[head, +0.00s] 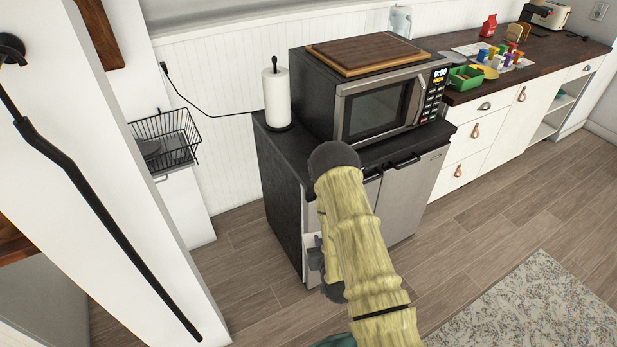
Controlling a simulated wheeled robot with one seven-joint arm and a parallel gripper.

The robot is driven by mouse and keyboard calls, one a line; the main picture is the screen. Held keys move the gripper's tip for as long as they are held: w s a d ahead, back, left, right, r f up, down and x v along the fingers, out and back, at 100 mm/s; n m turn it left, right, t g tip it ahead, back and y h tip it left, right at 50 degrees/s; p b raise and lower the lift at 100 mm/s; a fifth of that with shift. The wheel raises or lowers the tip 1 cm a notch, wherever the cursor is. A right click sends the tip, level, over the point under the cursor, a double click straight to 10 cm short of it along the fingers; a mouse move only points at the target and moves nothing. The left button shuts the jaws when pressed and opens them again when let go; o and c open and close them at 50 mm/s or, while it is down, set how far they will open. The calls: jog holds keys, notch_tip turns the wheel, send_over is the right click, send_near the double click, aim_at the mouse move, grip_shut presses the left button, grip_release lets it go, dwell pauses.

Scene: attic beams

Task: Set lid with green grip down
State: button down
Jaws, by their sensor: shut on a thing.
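My gripper (314,257) is only partly in view, low beside the front of the dark cabinet under the microwave. My own straw-coloured arm hides much of it. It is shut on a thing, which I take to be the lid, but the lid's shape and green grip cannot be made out. A small pale patch shows at the gripper, too small to tell what it is.
A microwave (385,105) with a wooden board (365,52) on it and a paper towel roll (276,98) stand on the dark cabinet (281,205). A long counter (560,52) at right holds a green bin (464,78) and several small items. A wire basket (165,138) is at left.

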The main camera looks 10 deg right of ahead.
jog(key=s+f, duration=0.4)
jog(key=f, duration=0.4)
jog(key=shift+s, duration=0.4)
jog(key=shift+w+d, duration=0.1)
